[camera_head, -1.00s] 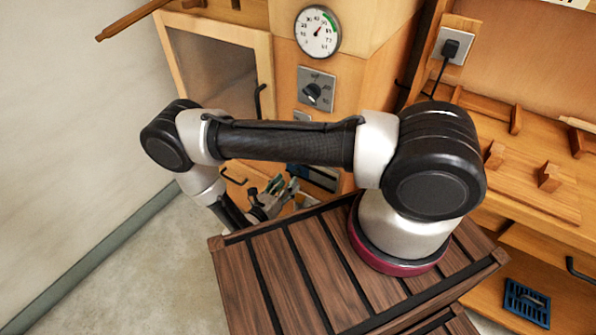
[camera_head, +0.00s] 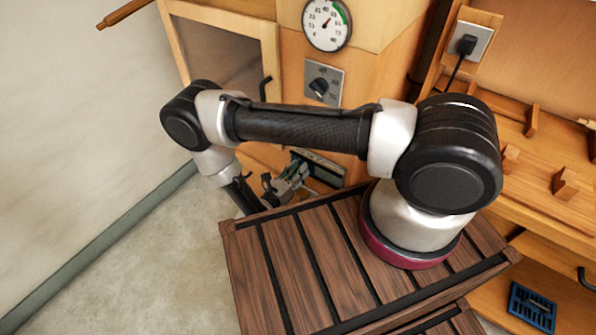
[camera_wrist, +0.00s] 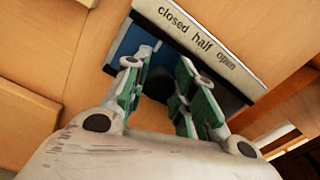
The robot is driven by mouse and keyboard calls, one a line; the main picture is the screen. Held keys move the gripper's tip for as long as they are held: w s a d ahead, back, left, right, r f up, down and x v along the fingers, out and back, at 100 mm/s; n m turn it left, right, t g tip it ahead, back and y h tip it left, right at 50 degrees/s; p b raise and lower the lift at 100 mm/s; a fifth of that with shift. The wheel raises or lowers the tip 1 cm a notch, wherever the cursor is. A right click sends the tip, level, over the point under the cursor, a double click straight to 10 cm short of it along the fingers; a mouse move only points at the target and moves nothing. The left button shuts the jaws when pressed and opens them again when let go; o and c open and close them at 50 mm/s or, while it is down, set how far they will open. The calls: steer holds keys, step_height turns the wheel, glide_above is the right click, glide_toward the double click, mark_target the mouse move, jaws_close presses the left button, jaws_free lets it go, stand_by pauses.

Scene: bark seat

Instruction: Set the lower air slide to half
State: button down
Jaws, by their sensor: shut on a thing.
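The lower air slide (camera_wrist: 131,40) is a blue plate in a dark slot under a pale strip (camera_wrist: 200,42) marked "closed", "half", "open" in the wrist view. In the head view its panel (camera_head: 326,165) sits low on the wooden front, partly behind my arm. My gripper (camera_wrist: 166,68) is at the slot, with green-padded fingers on both sides of a dark part, shut on the slide. The grip point itself is mostly hidden between the fingers. The slide's exact setting against the marks cannot be read. In the head view my gripper (camera_head: 284,182) reaches the panel from the left.
A rotary knob plate (camera_head: 323,84) and a round dial (camera_head: 327,24) are above the slide. A glazed door (camera_head: 225,65) with a dark handle is at left. My slatted wooden top (camera_head: 290,262) is in front. Open floor (camera_head: 170,255) lies at left.

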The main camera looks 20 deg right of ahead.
mark_target(313, 170)
steer(key=s+d, duration=0.2)
steer(key=s, duration=0.1)
steer(key=shift+s+d, duration=0.1)
steer(key=shift+s, duration=0.05)
steer(key=c, duration=1.1)
jaws_free()
steer(key=shift+c, duration=0.2)
steer(key=shift+r, duration=0.1)
step_height(313, 170, up, 10)
